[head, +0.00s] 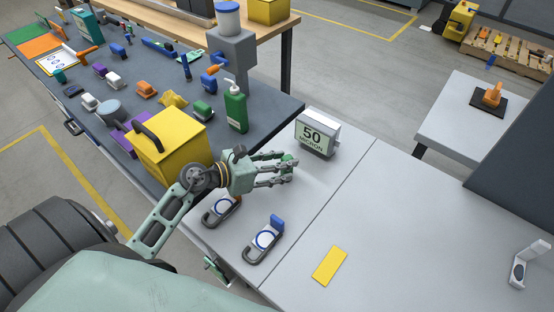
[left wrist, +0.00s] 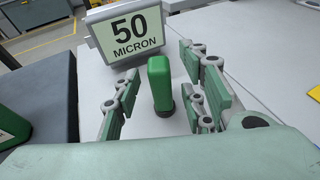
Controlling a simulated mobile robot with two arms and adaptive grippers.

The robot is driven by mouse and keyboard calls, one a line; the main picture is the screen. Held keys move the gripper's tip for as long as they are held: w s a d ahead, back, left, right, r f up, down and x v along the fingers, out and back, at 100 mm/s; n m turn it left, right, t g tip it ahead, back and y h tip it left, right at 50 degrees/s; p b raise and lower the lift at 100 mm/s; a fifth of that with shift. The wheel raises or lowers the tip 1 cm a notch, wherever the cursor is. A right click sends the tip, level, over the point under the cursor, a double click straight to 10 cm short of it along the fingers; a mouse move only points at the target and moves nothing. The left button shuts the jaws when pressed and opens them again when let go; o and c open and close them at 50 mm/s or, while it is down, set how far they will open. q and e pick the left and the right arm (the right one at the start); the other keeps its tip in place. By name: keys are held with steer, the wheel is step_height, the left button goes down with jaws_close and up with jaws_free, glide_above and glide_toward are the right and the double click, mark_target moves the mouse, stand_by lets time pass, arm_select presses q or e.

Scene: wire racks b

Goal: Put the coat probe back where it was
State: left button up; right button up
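A small green block-shaped piece with a dark end, apparently the coat probe, shows in the left wrist view (left wrist: 160,80) in front of the "50 MICRON" display (left wrist: 128,33). In the head view it is mostly hidden by my left gripper (head: 284,170). That gripper is low over the grey bench, its fingers spread on both sides of the green piece. In the left wrist view gaps show between the piece and the fingers (left wrist: 158,105). The display (head: 315,135) stands just beyond the gripper. My right gripper is not in view.
A yellow box (head: 172,150) and green bottle (head: 236,108) stand left on the crowded dark bench.

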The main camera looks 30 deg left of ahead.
arm_select(q)
steer(key=shift+r, duration=0.3)
steer(key=b+v, duration=0.3)
steer(key=v, duration=0.9)
steer(key=shift+f, duration=0.25)
